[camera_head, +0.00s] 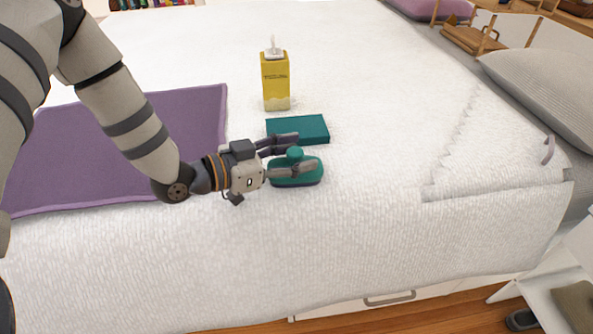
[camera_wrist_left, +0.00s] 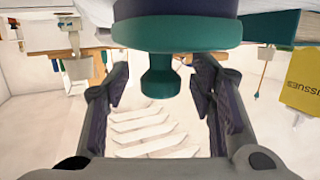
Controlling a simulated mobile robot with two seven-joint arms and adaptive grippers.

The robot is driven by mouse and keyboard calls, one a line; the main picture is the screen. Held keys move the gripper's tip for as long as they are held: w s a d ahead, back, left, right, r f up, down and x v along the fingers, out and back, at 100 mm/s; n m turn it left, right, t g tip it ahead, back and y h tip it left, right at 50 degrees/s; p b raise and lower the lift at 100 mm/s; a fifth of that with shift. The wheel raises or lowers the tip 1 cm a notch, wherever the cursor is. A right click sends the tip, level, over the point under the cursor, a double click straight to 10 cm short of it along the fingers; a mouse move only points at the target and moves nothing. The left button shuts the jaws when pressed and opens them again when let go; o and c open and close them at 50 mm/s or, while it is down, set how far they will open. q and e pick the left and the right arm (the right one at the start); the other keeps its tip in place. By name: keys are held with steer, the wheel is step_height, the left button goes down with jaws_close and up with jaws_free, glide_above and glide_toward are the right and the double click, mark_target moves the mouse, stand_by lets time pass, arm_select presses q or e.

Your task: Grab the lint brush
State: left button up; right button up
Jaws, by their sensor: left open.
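The lint brush is most likely the teal oval object with a dark underside and a round knob (camera_head: 310,178), resting on the white bed cover. In the left wrist view, the brush (camera_wrist_left: 180,35) fills the top middle, with its knob pointing towards my palm. My left gripper (camera_head: 306,153) is open, with one finger on each side of the knob. The wrist view shows gaps between the knob and both finger pads (camera_wrist_left: 165,95). Fingers hide part of the brush in the head view. My right gripper is not in view.
A teal book or box (camera_head: 312,128) lies just behind the brush. A yellow tissue box (camera_head: 276,88) stands farther back. A purple mat (camera_head: 70,160) lies under my left arm. A grey pillow (camera_head: 545,85) is at the right. The bed cover right of the brush is clear.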

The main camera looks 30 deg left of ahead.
arm_select(q)
steer(key=shift+w, duration=0.1)
jaws_close()
steer(key=shift+r, duration=0.15)
